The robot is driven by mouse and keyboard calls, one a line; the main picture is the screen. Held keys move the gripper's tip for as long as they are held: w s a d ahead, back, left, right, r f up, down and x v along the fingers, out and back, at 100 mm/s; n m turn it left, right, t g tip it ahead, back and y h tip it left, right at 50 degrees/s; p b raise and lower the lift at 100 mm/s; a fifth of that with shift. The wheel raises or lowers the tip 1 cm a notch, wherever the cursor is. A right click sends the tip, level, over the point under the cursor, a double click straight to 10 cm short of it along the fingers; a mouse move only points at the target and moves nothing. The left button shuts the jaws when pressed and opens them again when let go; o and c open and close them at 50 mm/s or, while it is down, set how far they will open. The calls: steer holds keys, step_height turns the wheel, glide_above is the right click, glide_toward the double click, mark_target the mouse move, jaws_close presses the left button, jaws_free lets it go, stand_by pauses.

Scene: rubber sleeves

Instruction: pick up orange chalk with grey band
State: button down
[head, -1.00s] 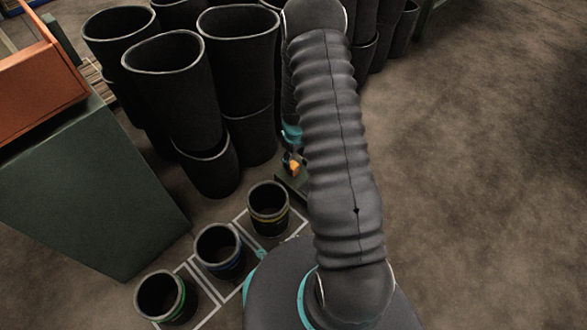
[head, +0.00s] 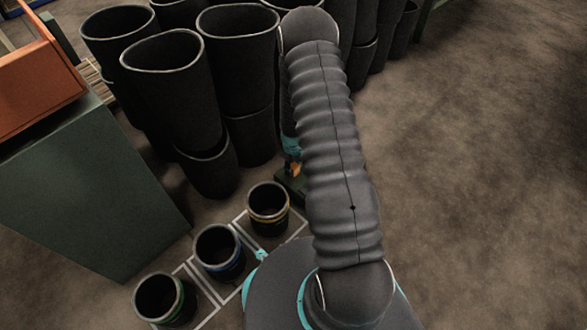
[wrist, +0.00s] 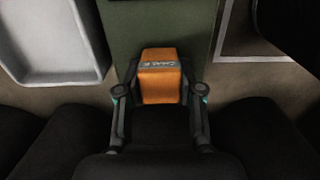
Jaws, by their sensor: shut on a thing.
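The orange chalk (wrist: 160,88) stands out in the middle of the wrist view as a blocky orange piece. A grey band (wrist: 158,66) with dark lettering crosses it near its far end. My gripper (wrist: 160,94) is shut on the chalk, with one finger on each side. The chalk is over or on a dark green surface (wrist: 125,30); I cannot tell whether it touches. In the head view only a small orange patch of the chalk (head: 296,169) shows beside my arm, which hides the rest.
Tall black rubber sleeves (head: 170,95) crowd the back left. Black cups with a yellow band (head: 268,217), a blue band (head: 228,266) and a green band (head: 180,310) stand on white-outlined squares. A green cabinet (head: 80,190) is at left. The floor (head: 480,200) at right is clear.

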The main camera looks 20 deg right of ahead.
mark_target(293, 165)
steer(key=shift+r, duration=0.15)
steer(key=shift+r, duration=0.6)
step_height(293, 165, up, 3)
steer(key=shift+p, duration=0.5)
steer(key=s+d+r, duration=0.2)
steer(key=s+r, duration=0.1)
steer(key=s, duration=0.2)
steer(key=s+d+r+p, duration=0.1)
steer(key=s+d+r, duration=0.2)
steer(key=s, duration=0.2)
steer(key=shift+s+r, duration=0.3)
steer(key=shift+s, duration=0.05)
